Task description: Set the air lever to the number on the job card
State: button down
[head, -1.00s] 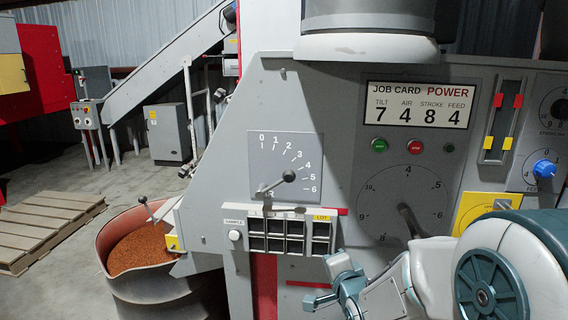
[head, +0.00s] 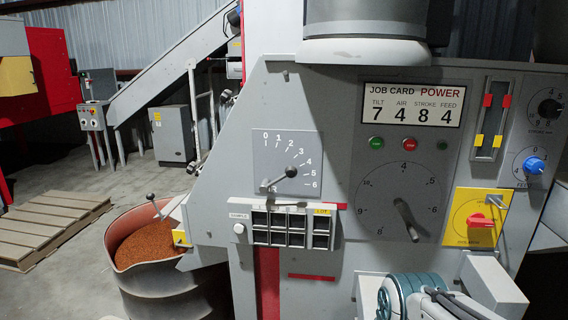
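The job card (head: 412,104) on the machine panel reads TILT 7, AIR 4, STROKE 8, FEED 4. A lever with a dark round knob (head: 291,172) sits on a light scale plate (head: 262,155) numbered 0 to 6. Part of my arm shows at the bottom right. My gripper is not in view, and nothing touches the lever.
A large round dial (head: 373,212) with a handle stands right of the scale plate. A yellow plate with a red switch (head: 480,220), a blue knob (head: 534,165) and a slider (head: 489,118) lie further right. Below the lever is a sample rack (head: 240,215); a drum of orange granules (head: 120,225) stands left.

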aim_at(291, 172)
jog(key=k, duration=1.15)
jog(key=u, duration=0.6)
jog(key=i, duration=0.55)
jog(key=u, duration=0.65)
jog(key=i, duration=0.7)
jog(key=z, duration=0.7)
jog(key=i, duration=0.75)
jog(key=z, duration=0.75)
